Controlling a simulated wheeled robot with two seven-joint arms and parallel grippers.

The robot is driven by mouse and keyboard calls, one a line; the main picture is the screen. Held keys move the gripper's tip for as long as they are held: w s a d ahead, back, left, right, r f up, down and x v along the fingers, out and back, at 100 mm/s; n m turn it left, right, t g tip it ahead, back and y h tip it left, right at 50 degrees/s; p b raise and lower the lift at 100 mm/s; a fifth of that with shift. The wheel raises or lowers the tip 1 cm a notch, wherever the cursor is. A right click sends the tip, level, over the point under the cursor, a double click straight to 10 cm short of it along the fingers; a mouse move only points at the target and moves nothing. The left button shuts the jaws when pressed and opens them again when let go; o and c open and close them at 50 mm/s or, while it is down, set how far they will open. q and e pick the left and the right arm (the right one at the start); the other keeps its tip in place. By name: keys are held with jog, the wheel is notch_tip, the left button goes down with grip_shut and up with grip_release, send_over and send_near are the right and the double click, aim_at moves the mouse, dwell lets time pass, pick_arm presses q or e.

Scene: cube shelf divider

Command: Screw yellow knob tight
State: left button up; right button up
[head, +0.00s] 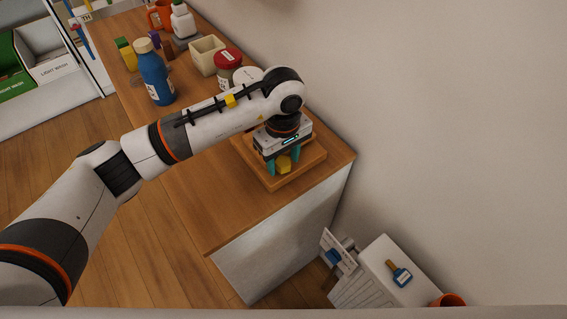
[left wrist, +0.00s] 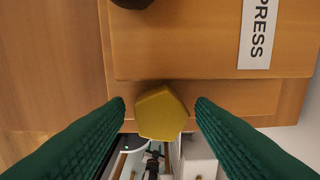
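The yellow knob (left wrist: 161,113) has a faceted, many-sided top and sits at the edge of a wooden press labelled "PRESS" (left wrist: 228,45). In the head view the knob (head: 284,164) shows just below my left gripper (head: 284,158), with the wooden press (head: 302,169) around and under it. In the left wrist view the two green fingers of my left gripper (left wrist: 160,108) stand on either side of the knob. A gap shows between each finger and the knob, so the gripper is open. The knob's shaft is hidden. My right gripper is not in view.
The press stands near the end of a wooden counter (head: 225,200), close to the wall. A blue bottle (head: 155,75), a red-lidded jar (head: 228,65) and a cream box (head: 207,55) stand farther back. A white cabinet (head: 385,270) is below at right. The counter's front part is clear.

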aim_at(283, 161)
pick_arm(q)
jog(key=shift+r+p, duration=1.3)
jog(key=shift+r, duration=1.75)
jog(key=shift+r, duration=0.15)
notch_tip(283, 161, up, 12)
jog(key=b, duration=0.3)
jog(key=shift+f, duration=0.2)
